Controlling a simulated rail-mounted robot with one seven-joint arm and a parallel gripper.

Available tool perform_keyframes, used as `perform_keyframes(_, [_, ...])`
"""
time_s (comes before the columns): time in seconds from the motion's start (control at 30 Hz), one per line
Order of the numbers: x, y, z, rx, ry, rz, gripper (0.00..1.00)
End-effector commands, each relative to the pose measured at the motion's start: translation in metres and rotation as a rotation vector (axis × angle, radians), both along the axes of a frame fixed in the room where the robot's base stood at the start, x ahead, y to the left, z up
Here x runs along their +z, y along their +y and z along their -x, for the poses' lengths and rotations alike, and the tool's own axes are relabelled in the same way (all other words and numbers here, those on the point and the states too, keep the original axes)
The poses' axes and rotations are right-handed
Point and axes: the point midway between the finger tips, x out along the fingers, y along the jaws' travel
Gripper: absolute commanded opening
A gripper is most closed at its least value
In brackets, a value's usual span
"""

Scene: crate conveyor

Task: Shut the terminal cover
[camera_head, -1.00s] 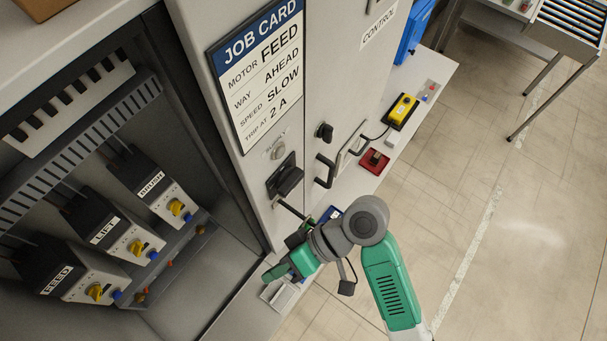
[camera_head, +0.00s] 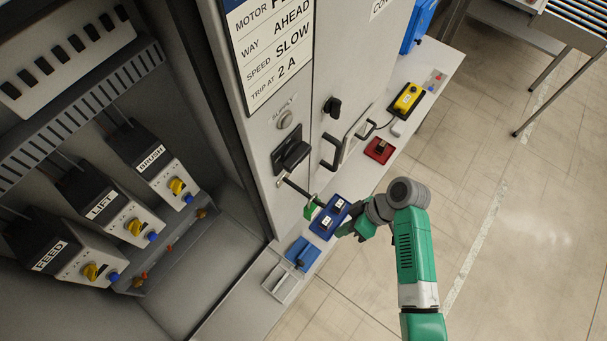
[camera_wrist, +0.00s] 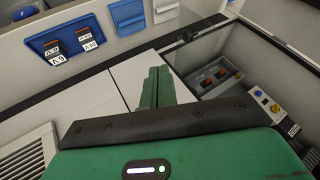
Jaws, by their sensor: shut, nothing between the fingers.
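I cannot pick out the terminal cover for certain in either view. My gripper (camera_head: 352,229) is over the right edge of the ledge, beside the blue holder (camera_head: 329,216) with white labelled pieces. In the wrist view its green fingers (camera_wrist: 156,88) are shut and empty, pointing over a pale panel. To their right is an open compartment holding a grey box (camera_wrist: 214,78) with two red-marked dark windows. The blue holder is at the upper left there. The fingers touch nothing that I can see.
The open cabinet holds FEED, LIFT and BRUSH units (camera_head: 167,174) with yellow knobs. A black switch handle (camera_head: 291,155) and a thin rod stick out from its front. A red block (camera_head: 379,150) and a yellow box (camera_head: 407,99) sit farther along the ledge.

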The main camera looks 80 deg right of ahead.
Motion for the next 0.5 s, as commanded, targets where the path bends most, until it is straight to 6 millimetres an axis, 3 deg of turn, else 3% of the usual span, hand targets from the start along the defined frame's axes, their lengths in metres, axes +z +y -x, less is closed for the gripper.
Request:
perform_keyframes(0.27, [-0.003, 0.001, -0.004, 0.036, -0.007, 0.015, 0.00])
perform_keyframes(0.5, [-0.038, 0.014, -0.028, 0.036, -0.006, 0.013, 0.00])
